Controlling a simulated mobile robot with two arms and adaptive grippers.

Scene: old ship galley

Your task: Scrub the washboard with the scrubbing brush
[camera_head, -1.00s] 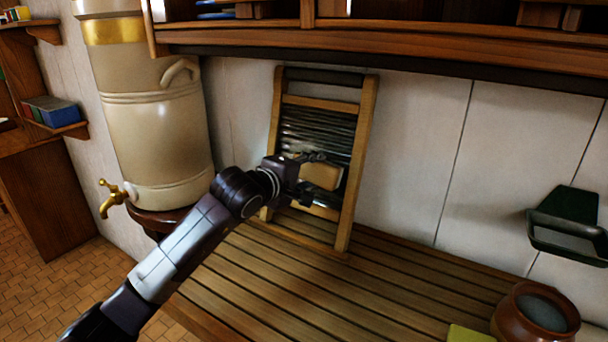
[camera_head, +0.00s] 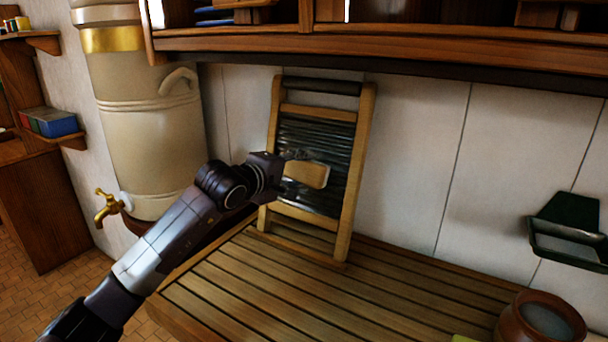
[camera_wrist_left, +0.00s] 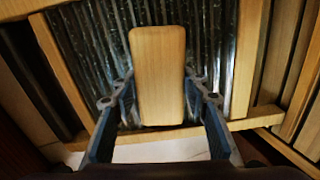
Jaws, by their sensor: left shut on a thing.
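The washboard (camera_head: 350,150) has a light wooden frame and a dark ribbed metal face. It stands on the slatted counter, leaning back against the wall. The scrubbing brush (camera_head: 306,173) shows as a pale wooden block in front of the ribbed face; its bristle side is hidden. In the left wrist view, the brush (camera_wrist_left: 158,60) lies between both fingers of my left gripper (camera_wrist_left: 158,98), over the ribs. My left gripper (camera_head: 290,170) is shut on the brush. I cannot tell whether the bristles touch the ribs. My right gripper is not in view.
A large beige urn (camera_head: 150,130) with a brass tap (camera_head: 107,206) stands at left. A wooden shelf (camera_head: 400,50) overhangs the washboard. A brown pot (camera_head: 512,335) and a green wall holder (camera_head: 565,215) are at right.

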